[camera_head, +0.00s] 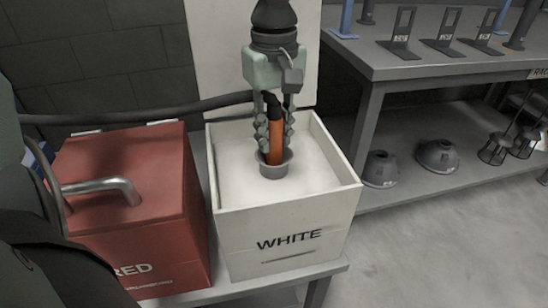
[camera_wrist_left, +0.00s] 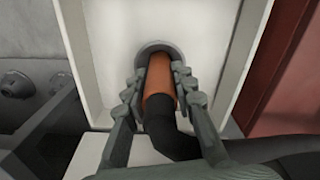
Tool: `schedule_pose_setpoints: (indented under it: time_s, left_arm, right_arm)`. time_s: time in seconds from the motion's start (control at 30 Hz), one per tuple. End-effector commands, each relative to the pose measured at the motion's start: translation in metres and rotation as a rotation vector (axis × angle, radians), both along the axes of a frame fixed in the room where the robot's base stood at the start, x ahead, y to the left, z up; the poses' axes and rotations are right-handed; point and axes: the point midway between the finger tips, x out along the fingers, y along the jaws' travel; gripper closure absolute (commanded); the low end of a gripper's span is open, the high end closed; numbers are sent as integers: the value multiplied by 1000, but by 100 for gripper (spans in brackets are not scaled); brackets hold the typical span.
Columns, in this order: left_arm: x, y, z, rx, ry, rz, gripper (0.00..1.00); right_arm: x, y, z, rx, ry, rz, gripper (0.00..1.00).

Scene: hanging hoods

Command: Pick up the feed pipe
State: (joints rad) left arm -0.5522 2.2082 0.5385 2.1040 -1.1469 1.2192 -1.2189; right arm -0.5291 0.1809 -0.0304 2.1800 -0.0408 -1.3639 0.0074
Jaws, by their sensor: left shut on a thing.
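The feed pipe (camera_head: 277,140) is an orange tube with a black elbow and hose at its upper end. It stands nearly upright in the white box, its lower end in a round grey cup (camera_head: 275,170). My left gripper (camera_head: 275,146) comes down from above, shut on the feed pipe with a finger on each side. In the left wrist view the feed pipe (camera_wrist_left: 160,84) lies between both fingers. The cup hides the pipe's lower tip. My right gripper is not in view.
The white box (camera_head: 288,242), labelled WHITE, is open-topped. A red box (camera_head: 130,220) with a bent metal pipe (camera_head: 100,187) stands to its left. A black hose (camera_head: 150,113) runs behind both. A grey shelf table (camera_head: 440,60) with stands and hoods is at the right.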

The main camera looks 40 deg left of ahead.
Motion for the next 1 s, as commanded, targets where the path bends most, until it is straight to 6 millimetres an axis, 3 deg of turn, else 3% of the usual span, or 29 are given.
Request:
schedule_pose_setpoints:
  time_s: [0.37,0.57,0.77,1.0]
  left_arm:
    - [0,0,1,0,-1,0,100]
    - [1,0,12,1,-4,0,100]
    - [2,0,41,0,-7,1,100]
    - [1,0,91,0,-7,0,100]
  right_arm:
    - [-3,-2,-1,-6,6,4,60]
    - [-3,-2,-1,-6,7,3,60]
    - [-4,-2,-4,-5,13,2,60]
    - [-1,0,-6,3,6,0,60]
